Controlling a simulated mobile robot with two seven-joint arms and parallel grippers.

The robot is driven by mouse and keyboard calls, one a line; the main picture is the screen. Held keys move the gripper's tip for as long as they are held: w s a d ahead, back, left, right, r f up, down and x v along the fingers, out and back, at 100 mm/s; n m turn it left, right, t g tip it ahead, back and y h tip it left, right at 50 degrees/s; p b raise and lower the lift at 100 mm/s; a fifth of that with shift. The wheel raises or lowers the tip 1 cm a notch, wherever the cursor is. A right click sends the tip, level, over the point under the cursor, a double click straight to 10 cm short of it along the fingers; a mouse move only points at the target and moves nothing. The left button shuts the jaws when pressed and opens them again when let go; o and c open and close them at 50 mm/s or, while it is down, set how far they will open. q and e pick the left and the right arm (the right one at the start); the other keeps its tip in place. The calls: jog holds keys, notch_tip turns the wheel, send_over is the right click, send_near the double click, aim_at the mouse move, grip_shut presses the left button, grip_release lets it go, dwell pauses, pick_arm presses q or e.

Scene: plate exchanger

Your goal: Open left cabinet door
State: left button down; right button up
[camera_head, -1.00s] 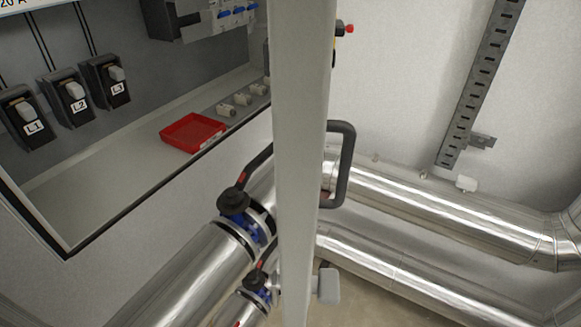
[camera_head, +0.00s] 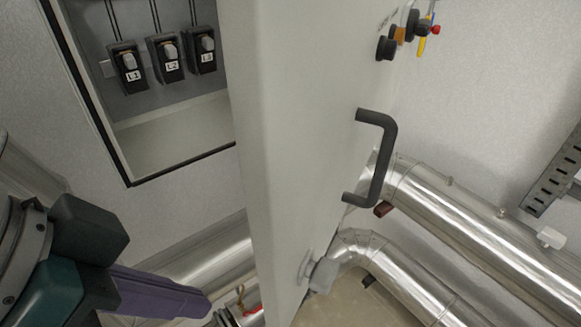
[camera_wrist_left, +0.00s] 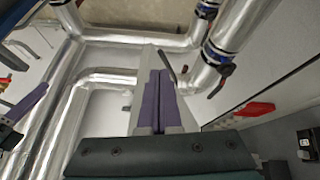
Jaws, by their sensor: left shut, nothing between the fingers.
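The white cabinet door (camera_head: 285,130) stands swung out from the cabinet and crosses the middle of the head view. Its dark grey bar handle (camera_head: 386,150) is on the right-hand face, and a grey latch knob (camera_head: 324,274) sits low on it. My left gripper (camera_head: 207,303) has its purple fingers shut and empty, at lower left on the cabinet-interior side of the door. In the left wrist view its shut fingers (camera_wrist_left: 158,100) lie in front of the narrow pale door; contact cannot be told. A purple and dark part, seemingly my right gripper (camera_wrist_left: 8,132), is cut off at that view's left edge.
The open cabinet (camera_head: 175,150) holds black L1, L2 and L3 switches (camera_head: 165,60). Shiny pipes (camera_head: 455,215) run below and to the right of the door. A slotted metal rail (camera_head: 555,175) is at right. A red tray (camera_wrist_left: 247,108) shows in the wrist view.

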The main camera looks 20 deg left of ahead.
pick_arm(q)
jog(key=w+a+r+n+g+h+b, duration=0.1)
jog(key=w+a+r+n+h+b, duration=0.2)
jog(key=w+a+b, duration=0.35)
jog(key=w+d+f+m+p, duration=0.1)
jog(key=d+f+p, duration=0.6)
jog(key=d, duration=0.1)
jog(key=shift+w+d+f+p, duration=0.15)
jog(key=shift+w+d+p, duration=0.1)
jog(key=shift+d+p, duration=0.1)
